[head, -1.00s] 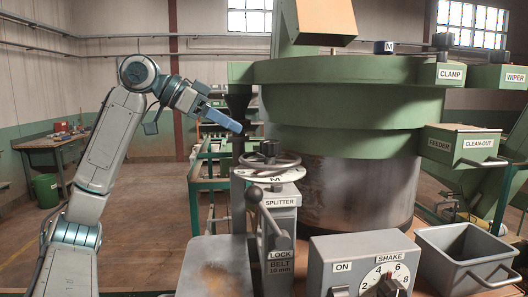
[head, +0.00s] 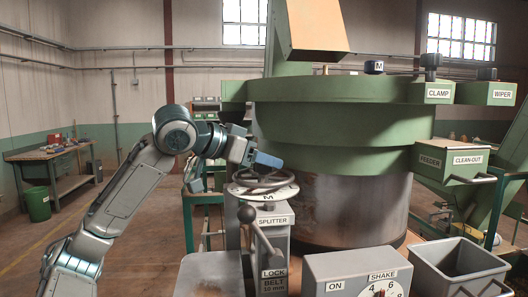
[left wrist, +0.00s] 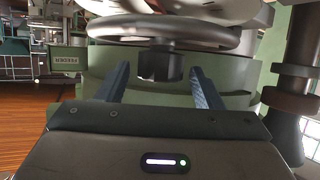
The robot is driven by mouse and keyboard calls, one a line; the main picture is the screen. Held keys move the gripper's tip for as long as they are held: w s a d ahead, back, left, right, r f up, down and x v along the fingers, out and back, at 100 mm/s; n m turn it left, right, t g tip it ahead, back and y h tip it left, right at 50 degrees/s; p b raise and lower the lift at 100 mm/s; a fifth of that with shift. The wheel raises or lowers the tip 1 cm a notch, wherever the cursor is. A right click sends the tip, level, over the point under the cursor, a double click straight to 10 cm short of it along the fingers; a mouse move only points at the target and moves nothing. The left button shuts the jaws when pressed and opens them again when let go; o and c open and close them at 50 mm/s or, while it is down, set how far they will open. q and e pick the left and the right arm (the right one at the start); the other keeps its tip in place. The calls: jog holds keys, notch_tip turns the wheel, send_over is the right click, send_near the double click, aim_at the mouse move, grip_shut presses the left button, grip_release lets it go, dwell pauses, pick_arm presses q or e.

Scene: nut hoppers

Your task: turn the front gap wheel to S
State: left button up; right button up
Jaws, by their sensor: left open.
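The handwheel (head: 258,179) is dark and spoked and sits over a white dial (head: 287,192) on top of the grey splitter post (head: 277,232). The dial shows M at the front. No visible label calls it the gap wheel. My left gripper (head: 268,159) is open just above the wheel and partly covers its far side. The left wrist view is upside down. It shows the wheel rim (left wrist: 165,30) across the top and a dark hub or knob (left wrist: 160,66) between the two spread fingers (left wrist: 160,82); I cannot tell if they touch it. My right gripper is not in view.
The large green bowl (head: 330,140) stands close behind. A grey control box (head: 355,275) and an open bin (head: 460,262) are at the front right.

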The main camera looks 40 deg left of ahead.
pick_arm(q)
jog(key=shift+w+f, duration=0.25)
jog(key=shift+w, duration=0.2)
jog(key=shift+d, duration=0.1)
jog(key=c, duration=1)
jog(key=shift+o, duration=0.2)
